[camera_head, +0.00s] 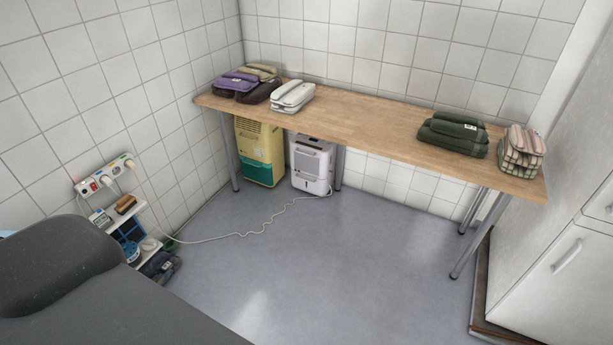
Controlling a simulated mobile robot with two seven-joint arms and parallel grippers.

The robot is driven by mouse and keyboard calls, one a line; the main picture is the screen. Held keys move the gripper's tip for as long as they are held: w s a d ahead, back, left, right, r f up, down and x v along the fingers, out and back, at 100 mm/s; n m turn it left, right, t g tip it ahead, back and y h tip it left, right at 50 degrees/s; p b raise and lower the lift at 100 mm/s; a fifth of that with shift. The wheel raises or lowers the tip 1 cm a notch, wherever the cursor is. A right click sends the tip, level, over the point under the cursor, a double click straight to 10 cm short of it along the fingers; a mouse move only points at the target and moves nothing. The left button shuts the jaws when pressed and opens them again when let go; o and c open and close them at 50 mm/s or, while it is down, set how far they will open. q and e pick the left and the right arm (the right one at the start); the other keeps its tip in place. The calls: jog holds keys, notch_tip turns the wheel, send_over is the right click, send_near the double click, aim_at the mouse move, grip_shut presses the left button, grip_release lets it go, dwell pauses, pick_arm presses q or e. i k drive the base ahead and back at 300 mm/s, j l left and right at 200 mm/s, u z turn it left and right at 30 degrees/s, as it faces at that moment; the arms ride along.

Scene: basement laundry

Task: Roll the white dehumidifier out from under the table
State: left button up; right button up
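The white dehumidifier (311,165) stands upright on the floor under the wooden table (375,122), toward its left end. A dark top panel and a front with a small display show; its upper back is under the tabletop. A white cable (243,235) runs from near its base across the floor to the left wall. A yellow-green dehumidifier or similar appliance (258,152) stands just left of it under the table. A metal table leg (339,166) is close behind its right side. Neither of my grippers is in view.
A power strip (107,175) with plugs and a small shelf (125,235) are at the left wall. Folded textiles lie on the tabletop. A white cabinet (565,255) stands at right. The floor (350,265) before the table is clear except for the cable.

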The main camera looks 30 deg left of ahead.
aim_at(313, 166)
jog(key=i+j, duration=0.25)
jog(key=i+j+z, duration=0.15)
jog(key=j, duration=0.3)
jog(key=i+j, duration=0.3)
jog(key=i+j+z, duration=0.1)
jog(key=j, duration=0.3)
jog(key=i+j, duration=0.3)
jog(key=i+j+z, duration=0.15)
jog(key=j, duration=0.35)
jog(key=i+j, duration=0.25)
jog(key=j, duration=0.15)
jog(key=i+j, duration=0.15)
jog(key=i, duration=0.25)
jog(key=l+z, duration=0.05)
